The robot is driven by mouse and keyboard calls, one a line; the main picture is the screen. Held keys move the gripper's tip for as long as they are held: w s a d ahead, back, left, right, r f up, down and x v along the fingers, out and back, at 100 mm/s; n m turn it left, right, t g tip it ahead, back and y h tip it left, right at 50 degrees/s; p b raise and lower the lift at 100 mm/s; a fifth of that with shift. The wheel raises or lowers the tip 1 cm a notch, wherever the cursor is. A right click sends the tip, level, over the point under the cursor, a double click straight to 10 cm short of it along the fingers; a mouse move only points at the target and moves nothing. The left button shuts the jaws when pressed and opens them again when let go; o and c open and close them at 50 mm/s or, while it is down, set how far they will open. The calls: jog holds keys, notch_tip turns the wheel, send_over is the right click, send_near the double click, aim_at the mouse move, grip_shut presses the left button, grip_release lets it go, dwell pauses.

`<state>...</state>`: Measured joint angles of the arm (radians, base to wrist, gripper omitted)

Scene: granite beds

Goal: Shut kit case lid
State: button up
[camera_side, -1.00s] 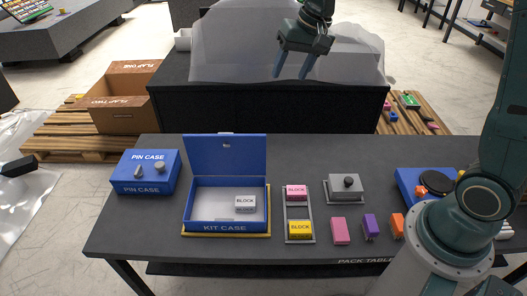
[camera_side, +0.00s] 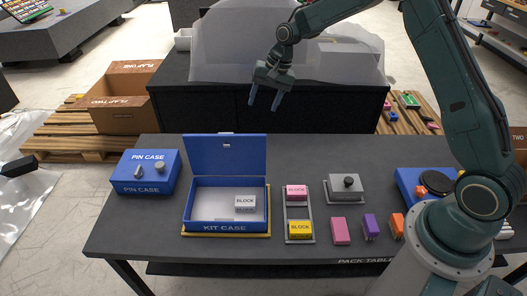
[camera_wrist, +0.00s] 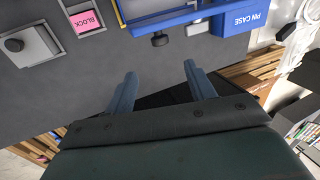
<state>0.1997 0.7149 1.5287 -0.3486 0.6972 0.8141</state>
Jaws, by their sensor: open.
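The blue kit case (camera_side: 225,227) stands on the pack table with its lid (camera_side: 225,155) raised upright at the back edge. A white block (camera_side: 245,203) lies inside the case at the right. My gripper (camera_side: 264,104) is open and empty, above and behind the lid and slightly right of it. In the wrist view my gripper (camera_wrist: 163,85) has its two fingers spread with nothing between them. Part of the kit case's back and raised lid (camera_wrist: 170,20) shows at the top of the wrist view.
A closed pin case (camera_side: 145,172) stands left of the kit case. A grey tray (camera_side: 299,215) with pink and yellow blocks is close on the right, beside a grey box with a black knob (camera_side: 347,188). The table behind the lid is clear.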

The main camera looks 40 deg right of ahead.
aim_at(251, 135)
jog(key=shift+f, duration=0.1)
jog(key=shift+x, duration=6.8)
grip_shut()
